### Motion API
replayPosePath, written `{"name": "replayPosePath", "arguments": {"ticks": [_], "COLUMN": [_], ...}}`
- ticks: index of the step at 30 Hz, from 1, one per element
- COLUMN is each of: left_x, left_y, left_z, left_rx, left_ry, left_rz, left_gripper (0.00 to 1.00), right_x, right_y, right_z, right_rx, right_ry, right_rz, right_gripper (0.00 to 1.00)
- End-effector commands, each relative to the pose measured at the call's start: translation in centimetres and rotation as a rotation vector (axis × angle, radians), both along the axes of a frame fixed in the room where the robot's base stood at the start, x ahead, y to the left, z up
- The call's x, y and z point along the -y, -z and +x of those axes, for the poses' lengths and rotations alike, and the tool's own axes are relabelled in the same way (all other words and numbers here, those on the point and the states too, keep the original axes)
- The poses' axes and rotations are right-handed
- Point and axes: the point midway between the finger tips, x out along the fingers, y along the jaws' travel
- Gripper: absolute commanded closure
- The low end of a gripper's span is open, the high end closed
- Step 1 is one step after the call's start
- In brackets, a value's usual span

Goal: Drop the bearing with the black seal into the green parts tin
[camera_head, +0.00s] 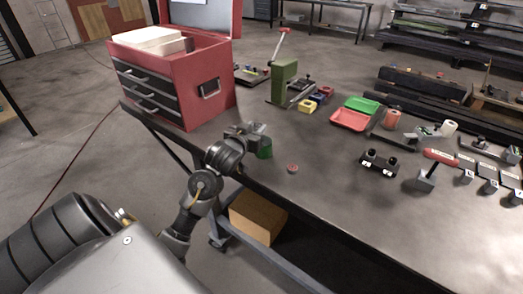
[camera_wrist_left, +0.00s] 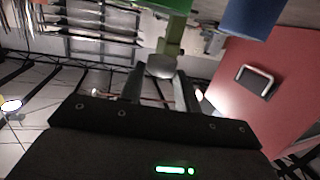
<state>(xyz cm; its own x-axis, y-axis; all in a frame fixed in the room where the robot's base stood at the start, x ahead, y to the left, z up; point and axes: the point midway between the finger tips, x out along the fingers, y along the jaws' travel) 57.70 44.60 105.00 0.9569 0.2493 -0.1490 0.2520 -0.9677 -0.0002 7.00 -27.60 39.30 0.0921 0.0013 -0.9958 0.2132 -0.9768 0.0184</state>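In the wrist view my left gripper (camera_wrist_left: 160,82) has its two fingers on either side of a rounded grey metal piece, which looks like a bearing (camera_wrist_left: 161,67); its seal colour does not show. My right gripper is out of view.
A red tool chest (camera_head: 209,87) stands left of the gripper. A blue container (camera_wrist_left: 250,18) shows in the wrist view. A green press (camera_head: 284,82), small bins, and red (camera_head: 350,120) and green (camera_head: 362,104) trays stand farther back.

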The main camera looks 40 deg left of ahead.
Motion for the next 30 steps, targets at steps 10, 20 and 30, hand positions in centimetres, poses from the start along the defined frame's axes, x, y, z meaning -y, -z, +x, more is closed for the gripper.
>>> {"name": "replayPosePath", "arguments": {"ticks": [10,20,30], "left_x": [0.0,0.6,2.2], "left_y": [0.0,-0.2,-1.3], "left_z": [0.0,-2.5,-8.6], "left_rx": [0.000,0.000,0.000], "left_ry": [0.000,0.000,0.000], "left_rz": [0.000,0.002,0.002], "left_gripper": [0.43,0.43,0.43], "right_x": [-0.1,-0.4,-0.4], "right_y": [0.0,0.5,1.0], "right_z": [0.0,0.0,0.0], "right_rx": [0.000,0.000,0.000], "right_ry": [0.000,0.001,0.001], "right_rz": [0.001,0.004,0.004], "right_gripper": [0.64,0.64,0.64]}}
